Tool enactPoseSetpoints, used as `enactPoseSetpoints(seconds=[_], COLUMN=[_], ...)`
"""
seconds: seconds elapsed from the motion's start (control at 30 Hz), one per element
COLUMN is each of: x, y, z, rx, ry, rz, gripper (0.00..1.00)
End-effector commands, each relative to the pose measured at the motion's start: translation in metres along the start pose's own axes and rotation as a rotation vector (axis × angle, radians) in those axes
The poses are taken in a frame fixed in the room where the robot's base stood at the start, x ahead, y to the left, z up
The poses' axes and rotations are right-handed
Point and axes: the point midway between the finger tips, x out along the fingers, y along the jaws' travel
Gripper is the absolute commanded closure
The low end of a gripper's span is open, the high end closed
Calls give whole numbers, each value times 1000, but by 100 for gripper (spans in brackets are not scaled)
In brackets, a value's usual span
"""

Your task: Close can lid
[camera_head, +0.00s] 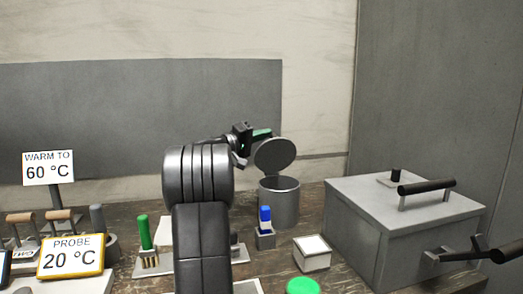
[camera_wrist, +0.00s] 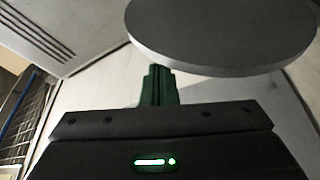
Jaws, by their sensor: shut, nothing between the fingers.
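A grey metal can (camera_head: 280,203) stands on the table right of my arm in the head view. Its round lid (camera_head: 275,155) is hinged up and stands tilted open above the can's rim. My gripper (camera_head: 262,134) has green fingertips and is at the upper left edge of the lid, near its back side. In the wrist view the lid (camera_wrist: 222,35) fills the upper right as a large grey disc, just beyond my shut green fingers (camera_wrist: 159,86). The fingers hold nothing. I cannot tell whether they touch the lid.
A blue-capped item in a small holder (camera_head: 265,236) and a white-topped box (camera_head: 311,253) stand in front of the can. A large grey box with a black handle (camera_head: 427,186) stands at right. A green cylinder (camera_head: 144,232) and signs are at left.

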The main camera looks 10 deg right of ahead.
Motion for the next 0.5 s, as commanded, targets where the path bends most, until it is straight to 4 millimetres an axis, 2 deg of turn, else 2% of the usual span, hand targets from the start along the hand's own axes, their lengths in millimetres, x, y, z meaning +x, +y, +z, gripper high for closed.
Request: enactPoseSetpoints(seconds=[0.03, 0.5], x=[-2, -11], y=[-6, 2], z=[6, 33], rx=[24, 216], ry=[0, 0], rz=[9, 77], gripper=[100, 100])
